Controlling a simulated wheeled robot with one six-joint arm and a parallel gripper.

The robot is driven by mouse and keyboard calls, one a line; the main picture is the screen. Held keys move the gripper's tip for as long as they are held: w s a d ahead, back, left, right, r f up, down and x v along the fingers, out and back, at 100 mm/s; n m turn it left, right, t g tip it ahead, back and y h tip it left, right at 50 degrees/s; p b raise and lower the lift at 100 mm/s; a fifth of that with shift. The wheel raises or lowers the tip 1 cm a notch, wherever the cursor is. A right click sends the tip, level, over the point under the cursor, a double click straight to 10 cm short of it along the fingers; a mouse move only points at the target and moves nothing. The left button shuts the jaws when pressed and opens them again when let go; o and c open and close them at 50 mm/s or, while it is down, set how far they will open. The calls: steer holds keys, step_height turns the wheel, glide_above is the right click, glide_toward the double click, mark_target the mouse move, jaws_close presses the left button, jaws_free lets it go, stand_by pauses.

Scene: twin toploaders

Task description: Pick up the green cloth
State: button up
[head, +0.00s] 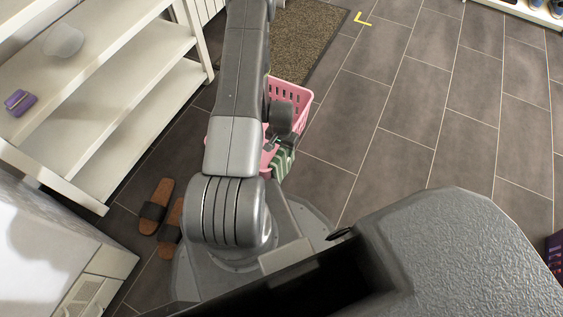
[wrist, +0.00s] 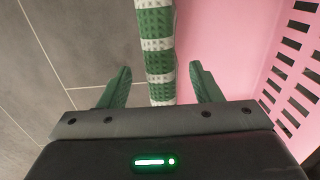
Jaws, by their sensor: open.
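The green cloth (wrist: 155,62), with white stripes and a waffle texture, runs as a narrow strip down the middle of the wrist view. In the head view the green cloth (head: 284,161) shows beside the pink basket (head: 297,98), just below my gripper (head: 280,143). In the wrist view my gripper (wrist: 160,82) is open, with one green finger on each side of the strip and a gap to both. The lower end of the strip is hidden behind the gripper body. The pink basket (wrist: 225,40) fills the right of the wrist view.
My arm hides part of the basket in the head view. White shelves (head: 120,105) stand at the left, with sandals (head: 156,206) on the floor below. A brown mat (head: 305,40) lies behind the basket.

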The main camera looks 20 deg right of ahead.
steer(key=shift+f, duration=0.7)
steer(key=shift+c, duration=0.5)
jaws_close()
steer(key=shift+r, duration=0.15)
